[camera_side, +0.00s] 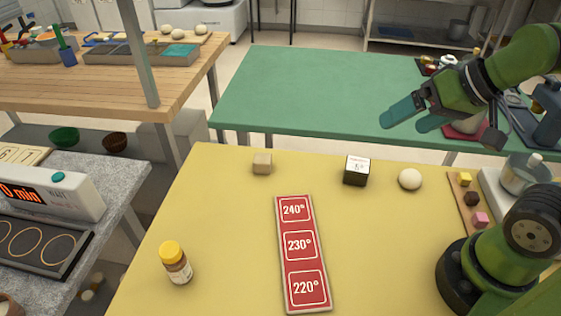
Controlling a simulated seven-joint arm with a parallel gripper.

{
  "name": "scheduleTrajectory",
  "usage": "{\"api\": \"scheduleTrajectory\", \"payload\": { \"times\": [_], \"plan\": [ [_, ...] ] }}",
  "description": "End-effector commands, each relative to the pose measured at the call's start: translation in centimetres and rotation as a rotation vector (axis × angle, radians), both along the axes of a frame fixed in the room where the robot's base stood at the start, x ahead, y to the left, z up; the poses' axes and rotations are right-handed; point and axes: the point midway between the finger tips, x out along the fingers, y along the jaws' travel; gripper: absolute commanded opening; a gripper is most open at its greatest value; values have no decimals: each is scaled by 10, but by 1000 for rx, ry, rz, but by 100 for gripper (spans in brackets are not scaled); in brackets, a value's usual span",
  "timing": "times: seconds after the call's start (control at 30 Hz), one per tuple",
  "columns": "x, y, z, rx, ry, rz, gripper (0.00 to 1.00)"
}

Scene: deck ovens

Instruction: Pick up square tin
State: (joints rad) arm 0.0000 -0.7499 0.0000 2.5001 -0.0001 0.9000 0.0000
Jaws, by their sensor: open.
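A small dark box with a white printed top, which looks like the square tin (356,171), stands at the far side of the yellow table. My gripper (418,117) is open and empty. It hangs in the air up and to the right of the tin in the picture, with its teal fingertips apart and clear of it. Nothing hides the tin.
A board with small coloured cubes (466,205) lies at right.

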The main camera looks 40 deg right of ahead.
Motion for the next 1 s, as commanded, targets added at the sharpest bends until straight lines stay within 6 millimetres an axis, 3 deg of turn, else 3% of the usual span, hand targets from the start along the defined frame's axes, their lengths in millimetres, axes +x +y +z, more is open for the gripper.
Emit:
{"api": "scheduleTrajectory", "payload": {
  "times": [0.23,0.43,0.8,1.0],
  "plan": [
    [4,0,-10,0,48,0,94],
    [39,-8,-29,-77,208,78,94],
    [113,-36,-77,-384,489,698,94],
    [121,-43,-69,-469,488,927,94]
  ]
}}
